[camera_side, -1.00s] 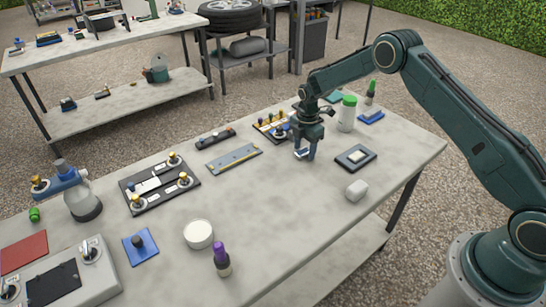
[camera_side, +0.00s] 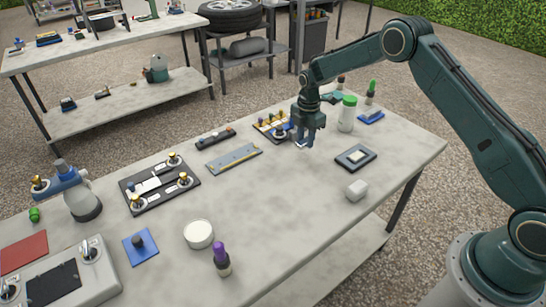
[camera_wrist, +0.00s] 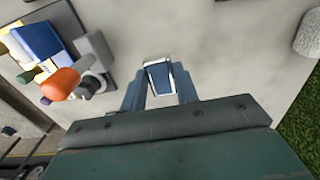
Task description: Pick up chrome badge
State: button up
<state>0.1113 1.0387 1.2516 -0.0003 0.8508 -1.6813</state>
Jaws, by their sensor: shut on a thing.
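The chrome badge (camera_side: 301,144) is a small, shiny, rectangular piece with a pale rim; in the wrist view its face (camera_wrist: 159,76) reflects blue and white. My gripper (camera_side: 304,146) is shut on it, pointing down over the far part of the table. In the wrist view, one finger is on each side of the badge (camera_wrist: 160,88). Whether the badge is clear of the tabletop is hard to tell.
A rack with orange-topped parts (camera_side: 270,128) stands close left of my gripper. A green-capped white bottle (camera_side: 347,115) is to the right. The table's middle (camera_side: 285,205) is clear.

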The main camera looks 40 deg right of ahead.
aim_at(305, 141)
notch_tip(305, 141, up, 16)
dwell(0.4)
